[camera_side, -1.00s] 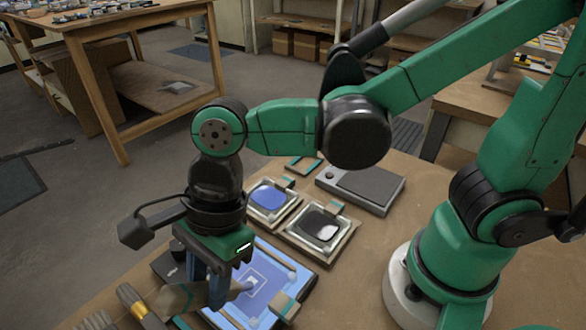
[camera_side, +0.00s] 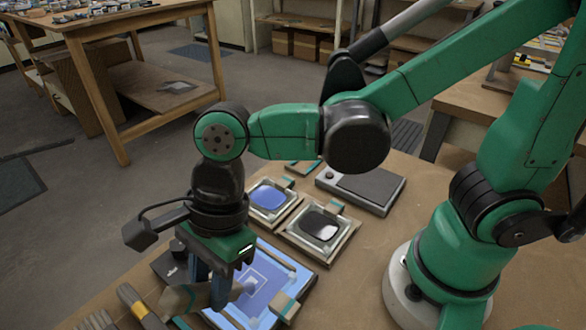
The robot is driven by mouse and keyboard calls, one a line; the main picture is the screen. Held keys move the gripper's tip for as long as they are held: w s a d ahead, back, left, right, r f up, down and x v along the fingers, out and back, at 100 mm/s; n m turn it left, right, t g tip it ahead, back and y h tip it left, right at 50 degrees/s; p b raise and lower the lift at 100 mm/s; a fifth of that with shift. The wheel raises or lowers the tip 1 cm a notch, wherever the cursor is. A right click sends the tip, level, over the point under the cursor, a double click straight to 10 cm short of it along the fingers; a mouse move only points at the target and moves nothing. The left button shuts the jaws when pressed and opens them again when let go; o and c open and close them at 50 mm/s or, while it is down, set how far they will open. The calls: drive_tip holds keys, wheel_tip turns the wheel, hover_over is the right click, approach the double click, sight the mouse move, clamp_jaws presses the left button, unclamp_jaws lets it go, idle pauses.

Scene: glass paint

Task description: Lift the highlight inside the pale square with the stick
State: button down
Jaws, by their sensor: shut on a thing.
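My gripper (camera_side: 209,294) is shut on the stick (camera_side: 178,299), a thick grey-brown stump lying nearly level across the fingers. Its pale tip (camera_side: 249,287) points right, over the blue glass panel (camera_side: 262,304). A pale square outline (camera_side: 268,279) is drawn on the panel. The tip is at the square's lower left part; I cannot tell whether it touches the glass. The gripper and stick hide the panel's left part. A highlight inside the square cannot be made out clearly.
Behind the panel are a tray with blue paint (camera_side: 268,197) and a tray with black paint (camera_side: 320,226). A grey flat box (camera_side: 361,187) lies beyond. Brushes (camera_side: 139,305) lie at the front left. The tabletop at right is clear up to my base.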

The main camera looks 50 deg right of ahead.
drive_tip(key=shift+d+f, duration=0.1)
drive_tip(key=shift+d, duration=0.95)
drive_tip(key=shift+a, duration=0.1)
drive_tip(key=shift+w+a, duration=0.2)
drive_tip(key=shift+a, duration=0.3)
drive_tip(key=shift+w+a, duration=0.15)
drive_tip(key=shift+a, duration=0.3)
drive_tip(key=shift+d, duration=0.1)
drive_tip(key=shift+w+d, duration=0.4)
drive_tip(key=shift+d, duration=0.4)
drive_tip(key=shift+a, duration=0.95)
